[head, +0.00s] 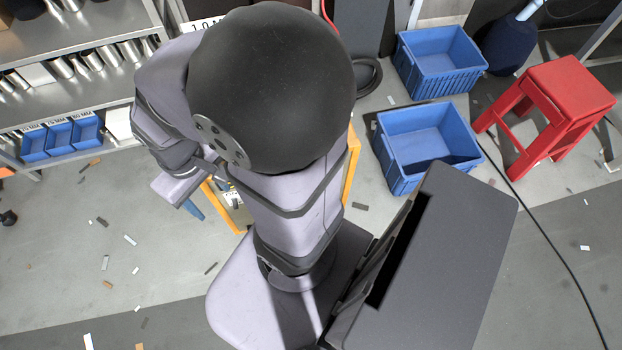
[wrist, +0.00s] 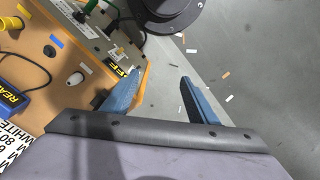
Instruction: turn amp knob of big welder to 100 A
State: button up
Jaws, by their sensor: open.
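An orange machine (wrist: 60,62), probably the big welder, fills the left of the wrist view. It has a grey panel strip with small fittings, and pale and dark knob-like parts stand on its orange face. I cannot tell which part is the amp knob or read its setting. In the head view my arm covers most of an orange-edged thing (head: 352,160), likely the same machine. My gripper (wrist: 160,75) is open and empty, its two blue fingers apart. The left finger overlaps the machine's edge in the picture; the right one is over grey floor. Contact cannot be told.
A black round part (wrist: 168,12) is at the top of the wrist view. A blue item (wrist: 14,98) is at the left. In the head view, blue bins (head: 440,62), a red stool (head: 570,85) and a shelf rack (head: 95,85) stand around. Scraps litter the floor.

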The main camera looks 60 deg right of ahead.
jog(key=w+a+f+m+t+y, duration=0.1)
jog(key=w+a+f+m, duration=0.3)
jog(key=a+f, duration=0.15)
jog(key=w+a+f+m+y, duration=0.1)
jog(key=w+a+f+m, duration=0.3)
jog(key=a, duration=0.3)
jog(key=w+d+f+n+t+h+b, duration=0.1)
jog(key=w+d+f+t+h+b, duration=0.35)
jog(key=f, duration=0.75)
jog(key=s+d+f+n+g+h+b, duration=0.2)
jog(key=s+d+f+g+h+b, duration=0.3)
jog(key=d, duration=0.5)
jog(key=s+d+f+n+g+h+b, duration=0.1)
jog(key=s+d+f+g+h+b, duration=0.25)
jog(key=s+d+f+b, duration=0.5)
jog(key=s+d+r+g+h+b, duration=0.1)
jog(key=s+d+g+h+b, duration=0.1)
jog(key=d, duration=0.5)
jog(key=s+d+r+n+g+h+b, duration=0.1)
jog(key=s+d+r+g+h+b, duration=0.1)
jog(key=s+d+h+b, duration=0.3)
jog(key=shift+b+x, duration=0.3)
jog(key=shift+x, duration=1.1)
